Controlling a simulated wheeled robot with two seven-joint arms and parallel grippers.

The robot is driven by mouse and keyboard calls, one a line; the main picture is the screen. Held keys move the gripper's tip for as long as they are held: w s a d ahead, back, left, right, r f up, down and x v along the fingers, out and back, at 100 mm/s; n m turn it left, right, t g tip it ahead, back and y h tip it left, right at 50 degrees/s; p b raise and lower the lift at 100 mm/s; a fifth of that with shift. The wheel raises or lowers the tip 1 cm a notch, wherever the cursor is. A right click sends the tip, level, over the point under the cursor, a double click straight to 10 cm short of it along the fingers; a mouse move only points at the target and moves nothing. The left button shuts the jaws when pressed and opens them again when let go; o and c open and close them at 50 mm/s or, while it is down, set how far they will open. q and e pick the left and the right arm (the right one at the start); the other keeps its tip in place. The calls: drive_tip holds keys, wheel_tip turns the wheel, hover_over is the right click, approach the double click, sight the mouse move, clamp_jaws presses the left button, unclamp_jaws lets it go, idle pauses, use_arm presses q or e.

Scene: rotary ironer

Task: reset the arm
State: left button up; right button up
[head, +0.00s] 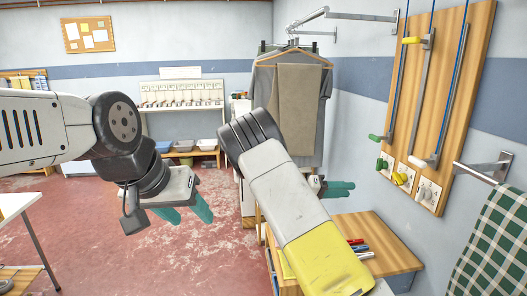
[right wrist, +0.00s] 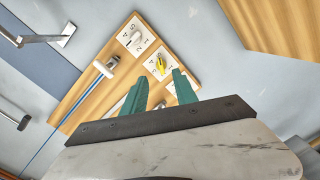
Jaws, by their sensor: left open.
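My left gripper (head: 188,214) hangs over the red floor in the head view, its teal fingers apart and empty. My right arm reaches away from the front of the head view, and my right gripper (head: 347,188) shows partly past its side, near the right wall. In the right wrist view my right gripper (right wrist: 161,75) has its two teal fingers apart with nothing between them. Behind them is the wooden wall board (right wrist: 95,88) with a yellow knob (right wrist: 160,65) on a white dial plate. No separate object of the task can be made out.
The wall board (head: 470,60) carries rods and coloured handles. A wooden cabinet (head: 395,258) with pens stands below my right arm. Grey clothes (head: 262,90) hang from a wall rail behind. A green checked cloth (head: 497,240) hangs at right. The left floor (head: 100,225) is mostly clear.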

drive_tip(key=s+g+y, duration=0.3)
drive_tip(key=s+y, duration=0.7)
drive_tip(key=s, duration=0.4)
drive_tip(key=s+a+r+n+t+y, duration=0.2)
drive_tip(key=s+a+r+t+y, duration=0.1)
drive_tip(key=s+a+r, duration=0.3)
drive_tip(key=s+a+r+n+t+y, duration=0.3)
drive_tip(key=s+a+r+y, duration=0.3)
drive_tip(key=s, duration=0.5)
drive_tip(key=shift+s+r+t, duration=0.15)
drive_tip(key=shift+r+t, duration=0.3)
drive_tip(key=shift+t, duration=0.25)
